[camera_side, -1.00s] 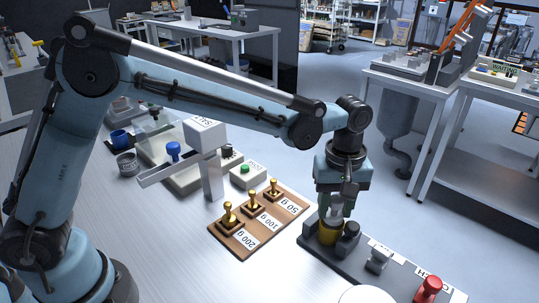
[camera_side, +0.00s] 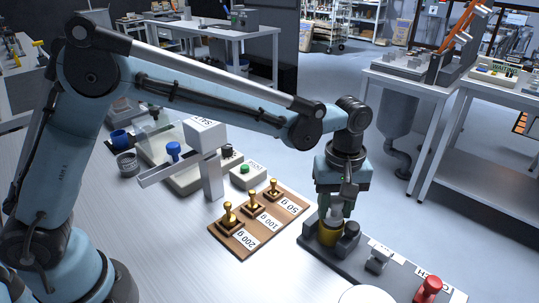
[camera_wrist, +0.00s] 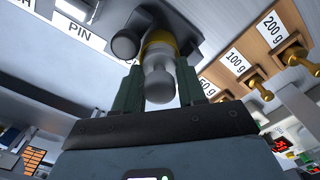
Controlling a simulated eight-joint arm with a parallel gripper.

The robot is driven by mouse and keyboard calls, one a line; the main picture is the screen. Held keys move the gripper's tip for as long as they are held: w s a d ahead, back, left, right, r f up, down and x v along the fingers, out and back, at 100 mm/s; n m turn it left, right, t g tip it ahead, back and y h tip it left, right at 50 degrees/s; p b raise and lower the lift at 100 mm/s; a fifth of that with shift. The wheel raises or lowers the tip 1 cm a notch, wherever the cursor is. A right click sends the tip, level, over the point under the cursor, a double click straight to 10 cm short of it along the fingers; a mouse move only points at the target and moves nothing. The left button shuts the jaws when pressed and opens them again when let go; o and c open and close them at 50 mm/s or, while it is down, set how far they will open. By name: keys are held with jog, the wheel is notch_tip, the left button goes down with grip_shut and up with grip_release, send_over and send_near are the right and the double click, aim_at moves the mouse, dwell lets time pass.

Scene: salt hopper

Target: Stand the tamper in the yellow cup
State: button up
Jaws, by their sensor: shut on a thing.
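The yellow cup (camera_side: 327,235) stands at the left end of a dark grey tool rack, and it also shows in the wrist view (camera_wrist: 158,37). My gripper (camera_side: 342,206) is right above the cup, pointing down. In the wrist view my gripper (camera_wrist: 160,84) has its two green fingers on either side of the pale grey tamper (camera_wrist: 158,84), shut on its handle. The tamper (camera_side: 335,214) looks upright, with its lower end at the cup's mouth. How deep it sits in the cup is hidden.
A dark knob (camera_side: 348,238) stands close beside the cup. Further along the rack are a grey block (camera_side: 378,260) and a red-handled piece (camera_side: 428,289). A wooden board (camera_side: 235,240) with brass weights lies to the left. Bare table lies in front.

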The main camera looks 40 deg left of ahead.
jog(key=shift+w+f, duration=0.1)
jog(key=shift+f, duration=1.25)
dwell(1.1)
jog(key=o, duration=0.8)
jog(key=shift+r, duration=0.55)
jog(key=shift+o, duration=0.7)
jog(key=shift+r, duration=3)
